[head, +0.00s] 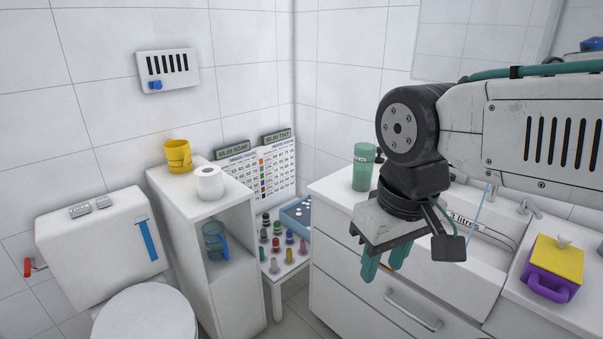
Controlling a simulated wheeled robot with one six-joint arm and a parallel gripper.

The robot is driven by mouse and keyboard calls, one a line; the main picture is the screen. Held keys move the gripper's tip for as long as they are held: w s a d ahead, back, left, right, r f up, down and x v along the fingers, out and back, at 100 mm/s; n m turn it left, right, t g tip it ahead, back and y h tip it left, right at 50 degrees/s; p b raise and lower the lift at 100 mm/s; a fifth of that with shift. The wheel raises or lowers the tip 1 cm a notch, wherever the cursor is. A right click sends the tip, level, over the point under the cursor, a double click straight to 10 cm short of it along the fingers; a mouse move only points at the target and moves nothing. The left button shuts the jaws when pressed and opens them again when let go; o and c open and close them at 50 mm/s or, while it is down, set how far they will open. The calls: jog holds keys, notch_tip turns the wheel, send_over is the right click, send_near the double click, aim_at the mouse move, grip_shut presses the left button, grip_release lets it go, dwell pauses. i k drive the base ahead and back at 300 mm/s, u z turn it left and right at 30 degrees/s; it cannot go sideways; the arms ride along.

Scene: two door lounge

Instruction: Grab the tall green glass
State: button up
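The tall green glass (363,168) stands upright on the left end of the white sink counter, near the wall corner. It is translucent green, and my arm stands close to its right side in the picture. My gripper (384,265) hangs pointing down in front of the counter drawers, lower and slightly right of the glass in the picture. Its two teal fingers are apart with nothing between them. I cannot tell the exact depth between gripper and glass.
A white sink (478,262) and a purple box with a yellow lid (553,268) are to the right. A shelf unit (233,290) holds a yellow mug (178,156), paper roll (209,183) and blue jug (215,241). A small table with several coloured pieces stands beside it. A toilet (145,312) is left.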

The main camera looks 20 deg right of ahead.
aim_at(364, 153)
jog(key=u, duration=0.45)
jog(key=i, duration=1)
jog(key=z, duration=2.7)
